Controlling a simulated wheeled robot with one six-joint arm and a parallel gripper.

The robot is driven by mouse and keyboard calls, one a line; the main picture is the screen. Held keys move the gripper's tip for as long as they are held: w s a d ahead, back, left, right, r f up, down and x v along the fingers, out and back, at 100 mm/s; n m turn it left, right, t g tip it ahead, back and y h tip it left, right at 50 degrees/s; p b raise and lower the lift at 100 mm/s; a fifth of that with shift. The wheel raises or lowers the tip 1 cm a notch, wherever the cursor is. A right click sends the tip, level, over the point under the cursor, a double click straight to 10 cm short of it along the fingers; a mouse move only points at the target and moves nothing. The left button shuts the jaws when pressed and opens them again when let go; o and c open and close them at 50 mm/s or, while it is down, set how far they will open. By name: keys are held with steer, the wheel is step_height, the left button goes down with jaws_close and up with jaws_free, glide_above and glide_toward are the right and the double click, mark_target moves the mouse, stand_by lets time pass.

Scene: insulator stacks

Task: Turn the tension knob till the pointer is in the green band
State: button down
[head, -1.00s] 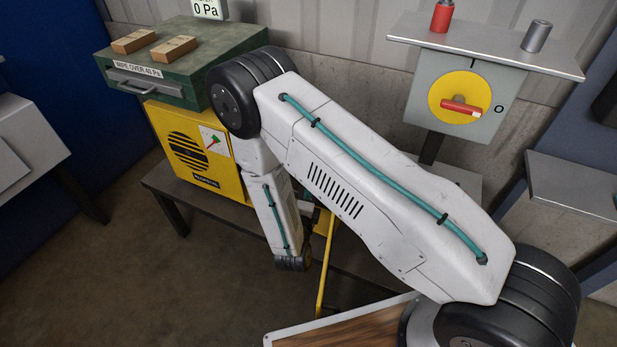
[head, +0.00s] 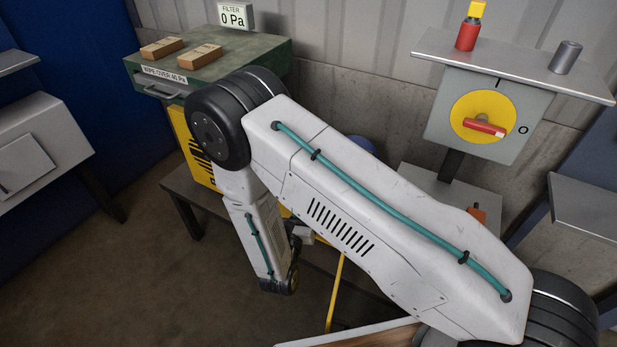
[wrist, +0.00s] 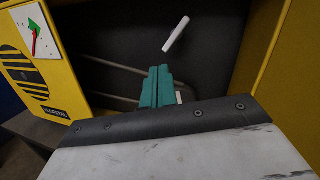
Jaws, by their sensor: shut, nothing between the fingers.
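The pressure dial (wrist: 35,28) is a white plate on the yellow machine (wrist: 27,70), at the upper left of the wrist view. It carries a red pointer and a green mark; the picture is too small to tell whether they line up. My gripper (wrist: 161,70) shows as teal fingers, shut and empty, in front of the machine's dark opening. A pale bar (wrist: 176,34) lies beyond the fingertips; I cannot tell whether it is the tension knob. In the head view my arm hides the dial, and the gripper itself is hidden.
A green cabinet (head: 262,52) with two wooden blocks and a sign reading 0 Pa (head: 234,17) stands behind. A yellow rotary switch with a red handle (head: 484,127) is at the right, under a shelf (head: 510,66).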

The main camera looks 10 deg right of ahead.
step_height(320, 180, up, 3)
steer(key=w+a+m, duration=0.2)
steer(key=a+m, duration=0.1)
steer(key=m, duration=2.4)
steer(key=w+d, duration=0.6)
steer(key=w, duration=0.1)
steer(key=shift+d+f+t, duration=0.3)
steer(key=shift+d+f, duration=0.05)
steer(key=shift+f, duration=0.05)
